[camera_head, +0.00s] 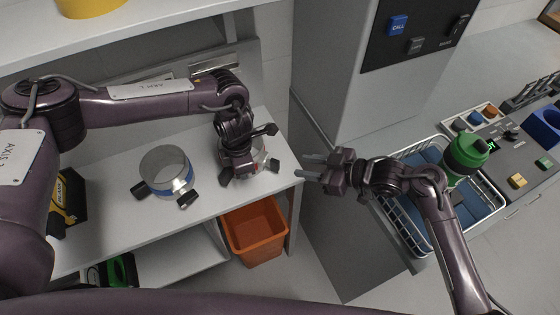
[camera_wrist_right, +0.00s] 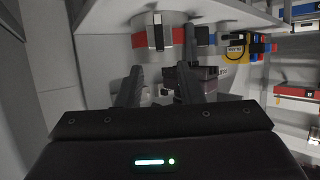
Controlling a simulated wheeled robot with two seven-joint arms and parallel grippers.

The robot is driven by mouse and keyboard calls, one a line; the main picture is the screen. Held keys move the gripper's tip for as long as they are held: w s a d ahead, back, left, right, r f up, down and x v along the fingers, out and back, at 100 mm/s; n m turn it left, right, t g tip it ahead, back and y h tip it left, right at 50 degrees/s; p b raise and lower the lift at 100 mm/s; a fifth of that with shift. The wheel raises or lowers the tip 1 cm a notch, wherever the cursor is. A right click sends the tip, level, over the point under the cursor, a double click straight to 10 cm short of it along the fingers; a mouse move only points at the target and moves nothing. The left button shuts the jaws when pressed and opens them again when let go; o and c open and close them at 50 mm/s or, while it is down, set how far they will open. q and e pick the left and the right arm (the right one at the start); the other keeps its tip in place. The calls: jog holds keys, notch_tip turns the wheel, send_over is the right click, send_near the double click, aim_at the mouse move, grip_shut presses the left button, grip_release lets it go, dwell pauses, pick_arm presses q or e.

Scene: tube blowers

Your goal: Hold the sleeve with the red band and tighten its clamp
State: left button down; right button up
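The sleeve with the red band (camera_wrist_right: 172,41) stands on the white shelf and shows large in the right wrist view, with a black clamp piece (camera_wrist_right: 157,33) across its band. In the head view my left gripper (camera_head: 238,170) points down over this sleeve (camera_head: 262,155) and hides most of it. Whether its fingers are closed on the wall is hidden. Black clamp parts (camera_head: 273,165) stick out to the right. My right gripper (camera_head: 308,167) is open and empty, right of the sleeve and apart from it. Its two fingers also show in the right wrist view (camera_wrist_right: 157,88).
A sleeve with a blue band (camera_head: 165,172) stands on the shelf (camera_head: 110,228) to the left. An orange bin (camera_head: 255,232) is below the shelf.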

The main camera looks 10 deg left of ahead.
aim_at(279, 162)
jog(key=x, duration=0.8)
jog(key=shift+a+f, duration=0.1)
jog(key=shift+a, duration=0.1)
grip_shut()
